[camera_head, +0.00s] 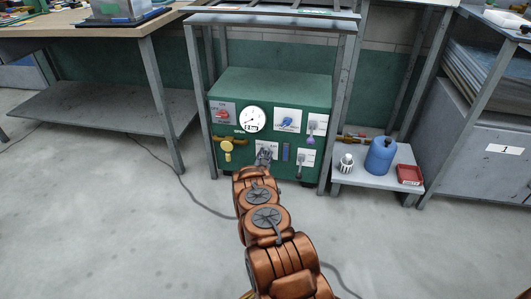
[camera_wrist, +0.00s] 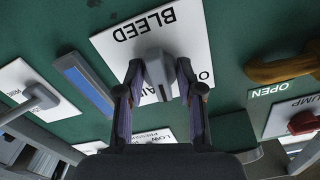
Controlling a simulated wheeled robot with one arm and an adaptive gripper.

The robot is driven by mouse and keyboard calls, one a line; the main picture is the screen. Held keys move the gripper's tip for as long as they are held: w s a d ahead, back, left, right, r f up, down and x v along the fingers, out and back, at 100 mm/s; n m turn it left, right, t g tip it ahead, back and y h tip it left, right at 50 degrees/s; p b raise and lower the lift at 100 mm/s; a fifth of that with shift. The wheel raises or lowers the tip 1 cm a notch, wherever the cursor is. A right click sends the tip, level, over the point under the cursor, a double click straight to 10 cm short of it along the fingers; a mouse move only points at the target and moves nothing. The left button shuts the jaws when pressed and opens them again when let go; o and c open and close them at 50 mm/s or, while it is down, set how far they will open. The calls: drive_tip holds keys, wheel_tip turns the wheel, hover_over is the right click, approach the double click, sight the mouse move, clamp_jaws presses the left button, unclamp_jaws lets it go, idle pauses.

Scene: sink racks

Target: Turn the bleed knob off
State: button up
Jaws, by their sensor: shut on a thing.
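The bleed knob (camera_wrist: 158,68) is a grey knob with a raised grip bar on a white plate (camera_wrist: 190,38) marked BLEED, upside down in the wrist view. My gripper (camera_wrist: 160,78) has one finger on each side of the knob and is shut on it. In the head view my gripper (camera_head: 264,156) is at the lower middle of the green panel box (camera_head: 275,82). There my gripper and arm hide most of the bleed knob. Part of the plate's lettering is hidden behind the knob and fingers.
Close by are a blue strip (camera_wrist: 88,84), a grey lever (camera_wrist: 35,100), a yellow valve handle (camera_wrist: 280,68) and a red knob (camera_wrist: 305,122). The box sits between grey frame legs (camera_head: 197,95). A low shelf at right holds a blue jug (camera_head: 380,156) and red tray (camera_head: 409,174).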

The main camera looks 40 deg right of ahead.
drive_tip(key=n, duration=0.2)
drive_tip(key=shift+a+r+n+p, duration=0.1)
drive_tip(key=shift+n+p, duration=0.25)
drive_tip(key=shift+n, duration=0.05)
drive_tip(key=n, duration=0.2)
drive_tip(key=shift+n, duration=2.7)
drive_tip(key=o, duration=1.2)
drive_tip(key=shift+c, duration=0.2)
drive_tip(key=shift+s, duration=0.1)
